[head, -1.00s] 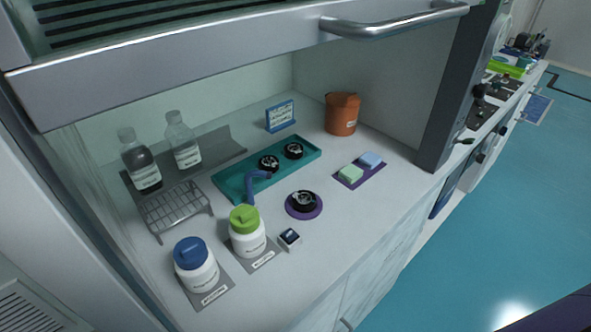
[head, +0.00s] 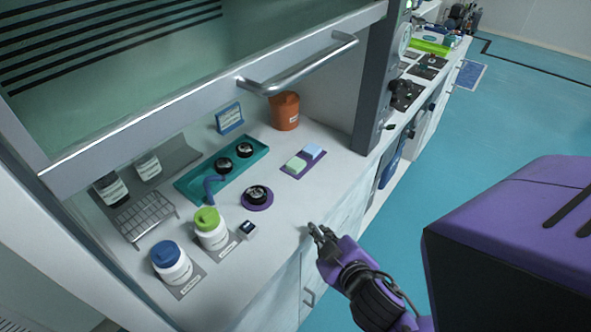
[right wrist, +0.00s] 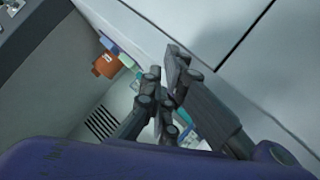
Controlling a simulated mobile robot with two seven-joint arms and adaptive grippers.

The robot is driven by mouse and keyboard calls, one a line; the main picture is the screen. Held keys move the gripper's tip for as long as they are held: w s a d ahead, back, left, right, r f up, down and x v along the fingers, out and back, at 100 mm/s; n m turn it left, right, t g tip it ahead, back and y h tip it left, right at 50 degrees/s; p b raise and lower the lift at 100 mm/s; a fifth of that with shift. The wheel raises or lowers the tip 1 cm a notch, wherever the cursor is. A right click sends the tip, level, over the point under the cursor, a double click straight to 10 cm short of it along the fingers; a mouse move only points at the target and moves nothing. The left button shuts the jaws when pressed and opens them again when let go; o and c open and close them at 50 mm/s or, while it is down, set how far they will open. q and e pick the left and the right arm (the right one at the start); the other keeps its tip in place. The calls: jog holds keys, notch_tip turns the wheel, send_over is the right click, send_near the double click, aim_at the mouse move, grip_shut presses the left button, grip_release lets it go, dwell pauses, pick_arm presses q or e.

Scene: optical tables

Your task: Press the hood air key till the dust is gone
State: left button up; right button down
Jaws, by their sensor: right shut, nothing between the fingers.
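A small grey box with a dark top (head: 248,229), which looks like a key, stands near the hood's front edge, right of the green-capped bottle (head: 211,230). A black round part with pale marks (head: 256,194) sits on a purple disc (head: 268,203); whether the marks are dust I cannot tell. A bent blue nozzle (head: 209,189) stands behind the green-capped bottle. My right gripper (head: 318,232) is shut and empty, just outside the hood's front edge, right of the box and apart from it. Its shut fingers show in the right wrist view (right wrist: 172,78). My left gripper is out of view.
The hood's sash handle (head: 300,66) crosses above the work area. A teal tray (head: 188,184) with two black round parts, a wire rack (head: 145,217), a blue-capped bottle (head: 171,262) and an orange container (head: 285,111) stand inside. The front right worktop is clear.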

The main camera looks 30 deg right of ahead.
jog(key=w+r+n+t, duration=0.1)
jog(key=w+r, duration=0.1)
jog(key=w+a+r+n+t, duration=0.1)
jog(key=w+r, duration=0.1)
jog(key=w+a+r+t+y, duration=0.1)
jog(key=w+r, duration=0.1)
jog(key=r, duration=0.1)
jog(key=shift+n, duration=0.4)
jog(key=w+a+r+n+t+y, duration=0.4)
jog(key=a+r+n+y, duration=0.1)
jog(key=r, duration=0.4)
jog(key=a+r+n+g+y+p, duration=0.1)
jog(key=a+r+n+g+y, duration=0.2)
jog(key=a+n+g+y, duration=0.55)
jog(key=a+r+n+g+y, duration=0.2)
jog(key=a+n+y, duration=0.3)
jog(key=n, duration=0.8)
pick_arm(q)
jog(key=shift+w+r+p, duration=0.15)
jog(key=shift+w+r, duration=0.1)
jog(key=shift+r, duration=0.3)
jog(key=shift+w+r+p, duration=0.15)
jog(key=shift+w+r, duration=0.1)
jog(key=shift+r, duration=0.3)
pick_arm(e)
jog(key=w+d+f+n+g+h, duration=0.3)
jog(key=d+f+n+h, duration=0.1)
jog(key=d+h, duration=0.3)
jog(key=shift+f+h, duration=0.85)
